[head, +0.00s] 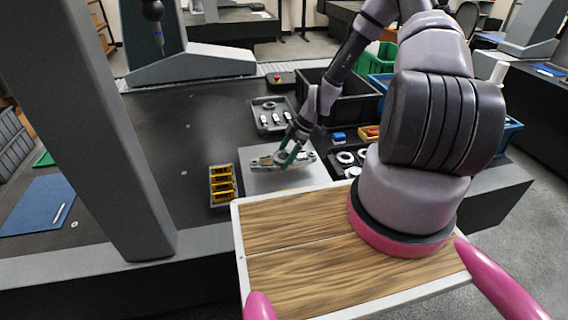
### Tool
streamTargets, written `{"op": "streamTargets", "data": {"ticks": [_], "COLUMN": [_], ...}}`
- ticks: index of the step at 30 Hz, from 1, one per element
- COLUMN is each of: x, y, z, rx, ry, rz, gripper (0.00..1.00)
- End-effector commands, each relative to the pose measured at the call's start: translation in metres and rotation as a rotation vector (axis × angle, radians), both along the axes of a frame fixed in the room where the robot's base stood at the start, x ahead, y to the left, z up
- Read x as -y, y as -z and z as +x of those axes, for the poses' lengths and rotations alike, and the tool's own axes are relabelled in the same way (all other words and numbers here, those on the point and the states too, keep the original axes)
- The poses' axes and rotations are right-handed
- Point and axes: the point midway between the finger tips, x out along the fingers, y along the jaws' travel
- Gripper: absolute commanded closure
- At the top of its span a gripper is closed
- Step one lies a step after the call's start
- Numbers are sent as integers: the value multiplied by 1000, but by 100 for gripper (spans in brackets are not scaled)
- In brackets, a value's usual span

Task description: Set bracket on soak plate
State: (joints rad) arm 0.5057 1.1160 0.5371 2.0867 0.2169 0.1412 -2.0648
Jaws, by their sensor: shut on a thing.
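The soak plate (262,184) is a flat light-grey plate near the front edge of the dark table, in the middle of the head view. The bracket (262,161) is a small grey metal part, seen over the back half of the plate. My gripper (286,158) comes down from the upper right with teal fingers and is shut on the bracket. The fingers hide the bracket's middle. I cannot tell whether the bracket touches the plate or hangs just above it.
A tray of yellow-and-black blocks (222,187) stands left of the plate. A tray of metal parts (270,115) is behind it. A dark tray with white rings (346,158) is to the right, near a black bin (350,97). A grey column (98,130) rises at left.

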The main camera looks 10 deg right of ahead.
Motion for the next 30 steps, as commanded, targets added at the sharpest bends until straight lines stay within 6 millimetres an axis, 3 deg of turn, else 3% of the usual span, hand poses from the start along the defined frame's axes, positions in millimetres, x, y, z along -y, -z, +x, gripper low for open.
{"op": "streamTargets", "data": {"ticks": [6, 15, 16, 25, 30], "x": [-1, 0, 0, 1, 12], "y": [29, 31, 32, 29, 10], "z": [0, 0, 0, 0, 1], "rx": [-1, 0, 0, 0, 2], "ry": [0, 0, 0, 1, 2], "rz": [1, 0, 0, -1, -1], "gripper": [100, 100, 1, 0, 0]}}
